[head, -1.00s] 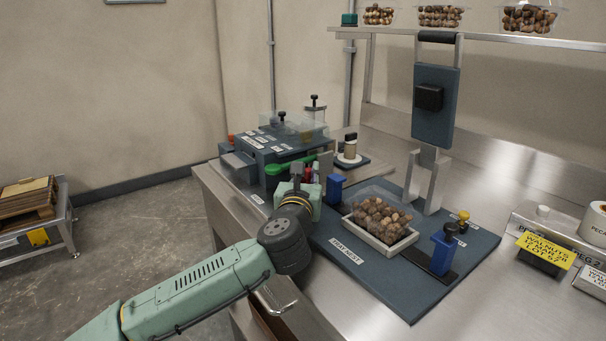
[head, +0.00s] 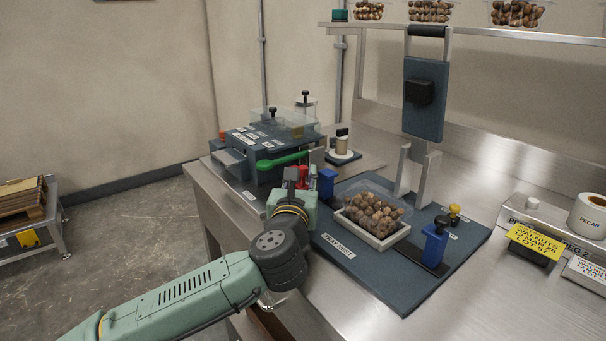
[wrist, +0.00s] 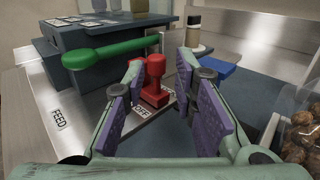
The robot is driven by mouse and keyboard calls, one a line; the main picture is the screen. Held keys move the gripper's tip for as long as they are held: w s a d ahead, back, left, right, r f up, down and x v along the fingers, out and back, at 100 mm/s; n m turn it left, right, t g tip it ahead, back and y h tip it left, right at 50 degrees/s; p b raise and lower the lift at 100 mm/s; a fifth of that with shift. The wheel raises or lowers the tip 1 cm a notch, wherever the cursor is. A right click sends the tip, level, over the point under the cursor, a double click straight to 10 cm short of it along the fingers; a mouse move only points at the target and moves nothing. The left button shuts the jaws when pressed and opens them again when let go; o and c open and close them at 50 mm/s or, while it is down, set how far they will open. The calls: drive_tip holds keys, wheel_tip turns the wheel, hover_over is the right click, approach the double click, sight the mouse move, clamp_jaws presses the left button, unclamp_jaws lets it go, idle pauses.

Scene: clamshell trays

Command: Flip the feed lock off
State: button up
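The red knob-topped piece (wrist: 155,82), likely the feed lock, stands on a base by an "OFF" label in the wrist view. It also shows in the head view (head: 303,174), beside the green-handled machine. My gripper (wrist: 163,88) is open, its purple-padded fingers on either side of the red piece in the picture, which appears beyond them. I see no contact. The left finger partly covers its left side, where another bit of red shows. The green handle (wrist: 104,52) extends just left of the red piece. A "FEED" label (wrist: 59,119) lies on the steel at left.
A blue post (head: 326,183) stands close to the right of the red piece.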

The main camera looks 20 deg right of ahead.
drive_tip(key=shift+v, duration=2.4)
